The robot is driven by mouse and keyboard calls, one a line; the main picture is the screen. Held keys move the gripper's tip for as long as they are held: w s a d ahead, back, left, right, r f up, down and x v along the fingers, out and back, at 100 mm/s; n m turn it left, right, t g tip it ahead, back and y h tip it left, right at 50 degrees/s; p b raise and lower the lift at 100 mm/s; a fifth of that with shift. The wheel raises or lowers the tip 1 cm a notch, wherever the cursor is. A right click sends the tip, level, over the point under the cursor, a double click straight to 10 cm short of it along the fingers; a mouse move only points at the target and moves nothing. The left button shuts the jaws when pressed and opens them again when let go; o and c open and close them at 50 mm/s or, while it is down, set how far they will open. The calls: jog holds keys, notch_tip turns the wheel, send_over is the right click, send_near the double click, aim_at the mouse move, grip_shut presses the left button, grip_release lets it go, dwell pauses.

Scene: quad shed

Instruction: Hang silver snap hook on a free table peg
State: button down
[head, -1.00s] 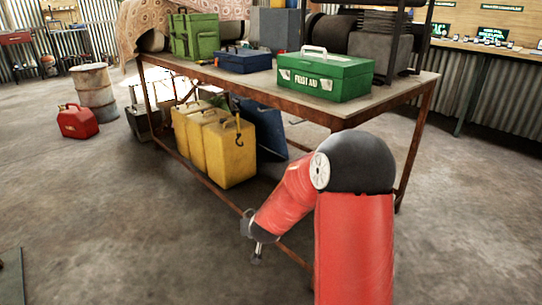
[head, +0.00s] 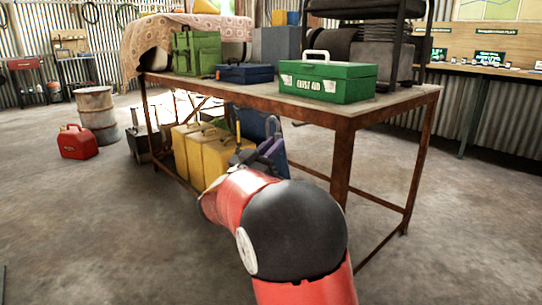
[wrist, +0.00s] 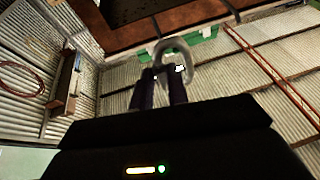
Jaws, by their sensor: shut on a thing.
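My gripper (wrist: 160,88) is shut on the silver snap hook (wrist: 175,43), whose grey curved end stands above the fingertips in the wrist view. In the head view my gripper (head: 267,148) is in front of the table's long side, below the tabletop; I cannot make out the hook there. The table (head: 310,109) has a rusty brown frame and a pale top.
A green first aid box (head: 328,83), a blue case (head: 243,73) and a green can (head: 196,53) stand on the table. Yellow cans (head: 215,160) stand under it, partly behind my arm. A red can (head: 77,143) and a barrel (head: 96,108) stand left. Front floor is clear.

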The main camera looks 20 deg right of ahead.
jog(key=w+d+f, duration=0.2)
jog(key=w+d, duration=0.1)
jog(key=d, duration=0.5)
jog(key=shift+d+b, duration=0.15)
jog(key=shift+b, duration=0.2)
dwell(0.6)
dwell(0.6)
jog(key=c, duration=1.3)
grip_release()
jog(key=shift+f, duration=0.1)
